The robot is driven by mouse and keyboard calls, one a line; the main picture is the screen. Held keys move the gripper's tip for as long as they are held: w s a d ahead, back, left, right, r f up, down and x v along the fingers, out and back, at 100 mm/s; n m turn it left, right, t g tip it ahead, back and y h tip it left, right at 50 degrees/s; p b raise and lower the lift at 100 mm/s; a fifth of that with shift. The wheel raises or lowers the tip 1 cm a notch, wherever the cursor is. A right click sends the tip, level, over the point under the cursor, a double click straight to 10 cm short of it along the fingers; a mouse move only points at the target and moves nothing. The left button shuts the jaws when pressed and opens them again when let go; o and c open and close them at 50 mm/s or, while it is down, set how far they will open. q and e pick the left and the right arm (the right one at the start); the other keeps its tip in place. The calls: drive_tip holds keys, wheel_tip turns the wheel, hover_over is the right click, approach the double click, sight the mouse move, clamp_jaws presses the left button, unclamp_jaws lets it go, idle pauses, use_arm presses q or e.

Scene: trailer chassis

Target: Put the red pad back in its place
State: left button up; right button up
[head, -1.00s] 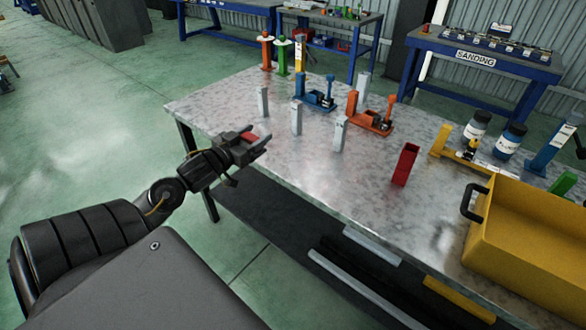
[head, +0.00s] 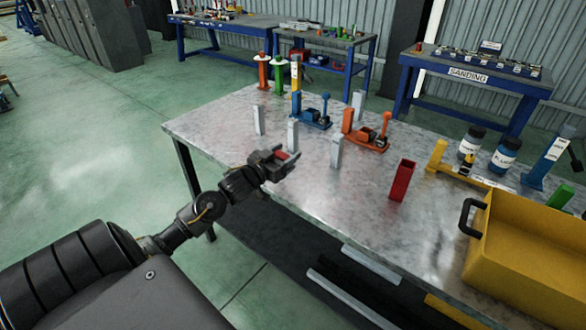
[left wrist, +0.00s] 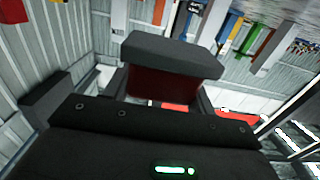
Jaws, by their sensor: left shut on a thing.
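My left gripper (head: 284,158) is shut on the red pad (head: 281,154) and holds it near the left front edge of the table. Only a small part of the pad shows between the dark fingers in the head view. In the left wrist view the pad's dark red face (left wrist: 165,85) shows below a dark grey block (left wrist: 172,55). A red upright holder (head: 402,181) with an open top stands on the table, well to the right of the gripper. My right gripper is not in view.
Several pale upright posts (head: 337,151) stand on the metal table (head: 345,205) just beyond the gripper. Blue (head: 311,119) and orange (head: 368,141) clamp-like fixtures stand behind them. A yellow bin (head: 530,240) and bottles (head: 505,155) are at the right. The front middle of the table is clear.

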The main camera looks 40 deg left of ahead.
use_arm(q)
drive_tip(key=shift+w+d+f, duration=0.3)
drive_tip(key=shift+w+f, duration=0.15)
drive_tip(key=shift+f, duration=0.2)
drive_tip(key=shift+w+d+f, duration=0.3)
drive_tip(key=shift+w+f, duration=0.1)
drive_tip(key=shift+f, duration=0.2)
drive_tip(key=f, duration=0.3)
drive_tip(key=shift+w+d+p, duration=0.2)
drive_tip(key=shift+w+p, duration=0.05)
drive_tip(key=shift+p, duration=0.15)
drive_tip(key=shift+f, duration=0.35)
drive_tip(key=shift+f, duration=0.15)
drive_tip(key=o, duration=1.1)
drive_tip(key=shift+o, duration=0.2)
